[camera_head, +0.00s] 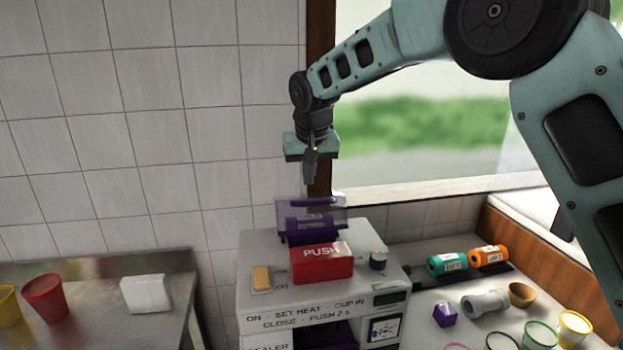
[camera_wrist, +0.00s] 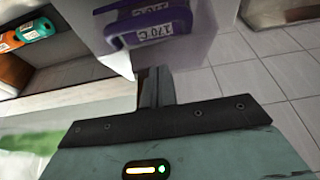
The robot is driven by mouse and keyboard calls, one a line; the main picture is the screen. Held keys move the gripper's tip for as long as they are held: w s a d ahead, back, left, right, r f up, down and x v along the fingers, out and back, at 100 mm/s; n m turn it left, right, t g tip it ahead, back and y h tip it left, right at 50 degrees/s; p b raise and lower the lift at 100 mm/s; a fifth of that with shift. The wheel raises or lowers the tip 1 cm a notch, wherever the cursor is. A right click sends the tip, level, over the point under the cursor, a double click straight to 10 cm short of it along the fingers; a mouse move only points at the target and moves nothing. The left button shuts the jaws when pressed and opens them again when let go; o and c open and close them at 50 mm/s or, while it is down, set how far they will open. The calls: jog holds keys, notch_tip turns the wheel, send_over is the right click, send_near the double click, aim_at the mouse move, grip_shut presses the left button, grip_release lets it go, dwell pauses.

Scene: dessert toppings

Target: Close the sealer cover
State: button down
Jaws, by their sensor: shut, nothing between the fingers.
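The sealer (camera_head: 255,300) is a light box-shaped machine on the counter, with a red PUSH block (camera_head: 322,264) on top. Its translucent cover (camera_head: 335,213), with purple parts, stands raised behind the red block. In the wrist view the cover (camera_wrist: 112,50) fills the upper middle, with a purple piece marked 170 C (camera_wrist: 150,25). My gripper (camera_head: 309,180) points down just above the cover's top edge, shut and empty. In the wrist view my gripper's fingers (camera_wrist: 156,88) are together, close to the cover's edge; I cannot tell whether they touch it.
A yellow switch (camera_head: 262,278) and a dark knob (camera_head: 378,260) sit on the sealer's top. A red cup (camera_head: 46,298) and a white block (camera_head: 146,294) stand on the left table. A tiled wall is behind.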

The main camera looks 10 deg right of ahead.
aim_at(309, 212)
jog(key=shift+s+f+p, duration=0.2)
jog(key=shift+s+p, duration=0.1)
jog(key=shift+s, duration=0.85)
jog(key=shift+s+f, duration=0.55)
jog(key=shift+f, duration=0.05)
jog(key=shift+f, duration=0.1)
